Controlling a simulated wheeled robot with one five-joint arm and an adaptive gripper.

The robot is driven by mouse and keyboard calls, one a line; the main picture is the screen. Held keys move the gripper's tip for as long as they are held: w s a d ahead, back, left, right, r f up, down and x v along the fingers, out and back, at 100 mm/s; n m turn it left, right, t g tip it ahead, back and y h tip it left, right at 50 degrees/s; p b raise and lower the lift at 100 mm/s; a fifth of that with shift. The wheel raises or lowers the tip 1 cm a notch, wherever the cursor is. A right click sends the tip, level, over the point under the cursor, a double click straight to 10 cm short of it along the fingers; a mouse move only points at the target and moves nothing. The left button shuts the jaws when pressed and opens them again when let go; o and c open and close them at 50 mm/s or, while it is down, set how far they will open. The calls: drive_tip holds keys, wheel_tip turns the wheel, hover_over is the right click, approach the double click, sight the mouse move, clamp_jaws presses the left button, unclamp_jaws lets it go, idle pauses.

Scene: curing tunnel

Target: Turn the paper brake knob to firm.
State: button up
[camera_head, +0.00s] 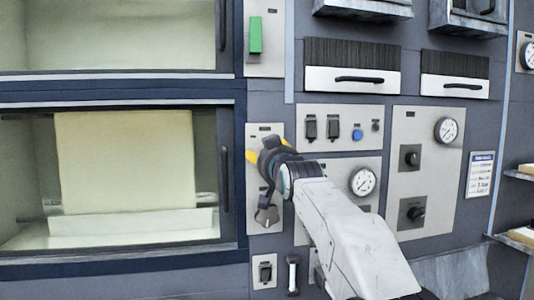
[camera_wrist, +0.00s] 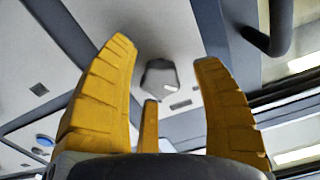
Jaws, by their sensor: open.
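A grey faceted knob (camera_wrist: 157,80) with a small white mark at its lower right shows in the wrist view on a pale panel. It sits beyond and between the yellow fingers of my gripper (camera_wrist: 165,60), apparently untouched. My gripper is open and empty. In the head view my gripper (camera_head: 264,152) is in front of the narrow pale panel (camera_head: 280,222) right of the lower window and hides part of it. A dark knob-like part (camera_head: 266,214) shows below it; I cannot tell whether it is the same knob. The labels are too small to read.
The lower window (camera_head: 130,235) with a cream sheet (camera_head: 120,160) behind it is at left, with a dark vertical handle (camera_head: 225,152). At right are switches, a blue button (camera_head: 357,134), gauges (camera_head: 362,181) and two black knobs (camera_head: 410,157). My arm covers the lower middle.

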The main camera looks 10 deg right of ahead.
drive_tip(key=shift+w, duration=0.4)
drive_tip(key=c, duration=1.2)
